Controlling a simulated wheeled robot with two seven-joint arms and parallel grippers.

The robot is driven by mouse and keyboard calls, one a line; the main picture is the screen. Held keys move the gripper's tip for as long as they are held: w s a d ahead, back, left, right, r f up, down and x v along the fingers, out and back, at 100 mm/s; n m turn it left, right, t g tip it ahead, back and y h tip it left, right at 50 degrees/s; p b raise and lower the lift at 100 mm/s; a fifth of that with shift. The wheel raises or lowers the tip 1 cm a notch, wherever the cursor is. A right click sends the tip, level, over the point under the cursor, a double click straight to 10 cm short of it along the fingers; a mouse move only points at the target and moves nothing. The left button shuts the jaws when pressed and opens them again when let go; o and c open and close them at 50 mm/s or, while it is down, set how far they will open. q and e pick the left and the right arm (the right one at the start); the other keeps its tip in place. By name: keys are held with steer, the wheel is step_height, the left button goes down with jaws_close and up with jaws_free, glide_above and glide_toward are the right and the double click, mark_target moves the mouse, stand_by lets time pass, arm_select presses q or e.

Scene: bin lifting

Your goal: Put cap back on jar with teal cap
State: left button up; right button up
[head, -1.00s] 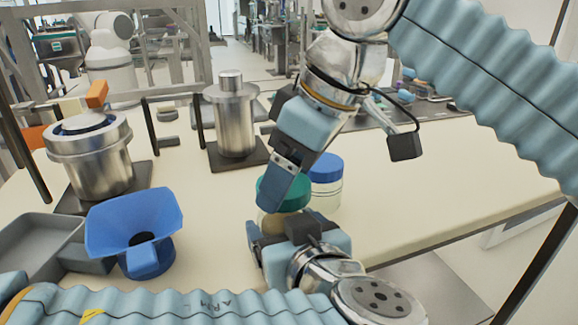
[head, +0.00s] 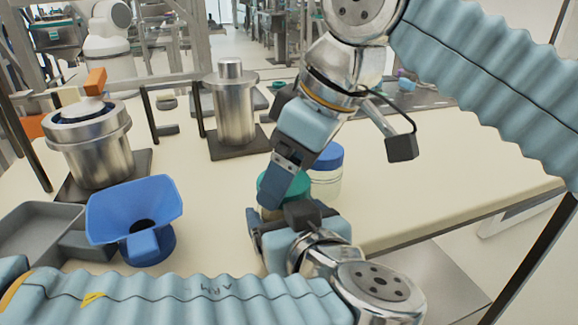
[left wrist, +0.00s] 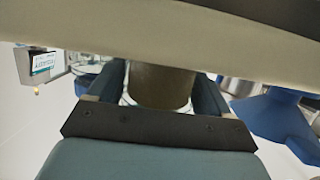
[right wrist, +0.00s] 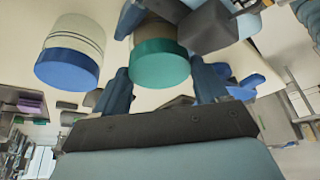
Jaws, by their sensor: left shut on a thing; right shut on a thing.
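The teal cap (head: 268,187) sits at the top of the brownish jar (left wrist: 160,88), partly hidden behind my right gripper (head: 280,190). My right gripper is shut on the cap from above. The teal cap (right wrist: 160,66) shows between its fingers in the right wrist view, lined up with the jar (right wrist: 154,30). My left gripper (head: 268,218) is shut on the jar's body from the side, low near the table. I cannot tell whether the cap is fully seated, as the fingers hide the join.
A second jar with a blue cap (head: 328,157) stands right behind the teal cap. A blue funnel (head: 135,215) and a grey tray (head: 35,222) are at the left. Metal vessels (head: 92,150) and (head: 234,110) stand behind. The table at the right is clear.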

steer(key=shift+f, duration=0.7)
steer(key=o, duration=1.1)
steer(key=shift+c, duration=0.2)
steer(key=shift+r, duration=0.1)
arm_select(q)
steer(key=shift+a, duration=0.1)
arm_select(e)
steer(key=shift+s+r, duration=0.1)
arm_select(q)
steer(key=shift+w, duration=0.1)
arm_select(e)
steer(key=shift+d+r, duration=0.15)
steer(key=shift+r, duration=0.2)
steer(key=v, duration=1.1)
arm_select(q)
steer(key=o, duration=1.4)
